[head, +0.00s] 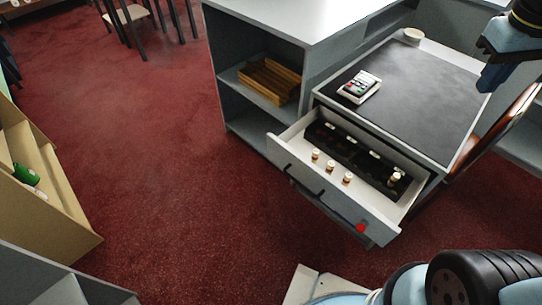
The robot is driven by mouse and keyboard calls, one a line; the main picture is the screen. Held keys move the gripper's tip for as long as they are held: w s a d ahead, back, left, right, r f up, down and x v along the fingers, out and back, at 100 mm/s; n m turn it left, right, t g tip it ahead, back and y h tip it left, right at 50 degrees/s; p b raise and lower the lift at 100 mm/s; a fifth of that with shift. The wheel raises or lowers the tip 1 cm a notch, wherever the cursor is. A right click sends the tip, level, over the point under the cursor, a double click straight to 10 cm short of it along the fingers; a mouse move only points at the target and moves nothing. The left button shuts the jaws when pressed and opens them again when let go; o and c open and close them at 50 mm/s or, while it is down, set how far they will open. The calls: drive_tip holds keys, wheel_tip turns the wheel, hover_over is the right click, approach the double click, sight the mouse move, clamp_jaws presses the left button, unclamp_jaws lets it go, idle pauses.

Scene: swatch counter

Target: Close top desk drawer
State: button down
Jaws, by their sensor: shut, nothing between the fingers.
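The desk (425,95) stands at the right with a dark top and pale edges. Its top drawer (335,190) is pulled out toward the lower left. Inside lie a dark divided tray (345,149) and several small bottles (347,177) with pale caps. My gripper (488,80) is at the upper right, above the desk's far right part, apart from the drawer. It is shut and empty, and partly cut off by the frame.
A grey shelf unit (235,60) with a wooden crate (270,80) adjoins the desk. Red carpet (170,170) is clear before the drawer. A tan shelf (50,195) stands at left.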

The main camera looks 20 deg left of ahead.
drive_tip(key=w+a+f+n+g+h, duration=0.1)
drive_tip(key=w+a+f+n+h, duration=0.4)
drive_tip(key=a+f, duration=0.6)
drive_tip(key=n+t+h, duration=0.4)
drive_tip(key=n+t, duration=0.4)
drive_tip(key=n, duration=0.5)
hover_over(276, 151)
drive_tip(key=s+d, duration=0.2)
drive_tip(key=s, duration=0.2)
wheel_tip(276, 151, down, 20)
drive_tip(key=s+a+f+n+t+y, duration=0.2)
drive_tip(key=s+a+f+n+t, duration=0.2)
drive_tip(key=s+f, duration=0.2)
drive_tip(key=s+a+f+n+t+y, duration=0.2)
drive_tip(key=s+a+f+n+t, duration=0.25)
drive_tip(key=s+f, duration=0.2)
drive_tip(key=shift+g, duration=0.35)
drive_tip(key=x, duration=0.9)
drive_tip(key=d+x, duration=0.1)
drive_tip(key=x, duration=0.4)
drive_tip(key=shift+w+f, duration=0.1)
drive_tip(key=shift+f, duration=0.05)
